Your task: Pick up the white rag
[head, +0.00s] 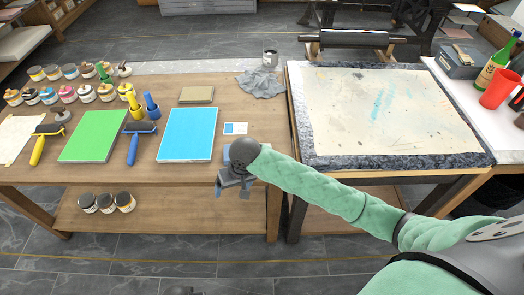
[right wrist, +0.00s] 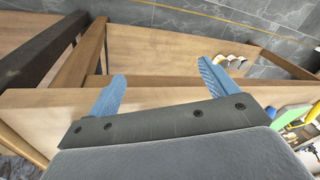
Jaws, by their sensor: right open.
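A crumpled pale grey-white rag (head: 261,84) lies near the back right corner of the wooden table (head: 245,150) in the head view. A flat cream-white sheet (head: 18,140), cloth or paper, lies at the table's left end. My right gripper (head: 232,191) is at the table's front edge, well in front of the crumpled rag. In the right wrist view its two blue fingers (right wrist: 162,72) are spread with nothing between them, and the wooden edge lies beyond them.
Green (head: 93,136) and blue (head: 188,134) panels, rollers and several ink jars stand left of my right arm. A grey can (head: 270,58) stands just behind the rag. A stone slab (head: 385,115) stands to the right. A lower shelf (head: 165,215) holds dark-lidded jars.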

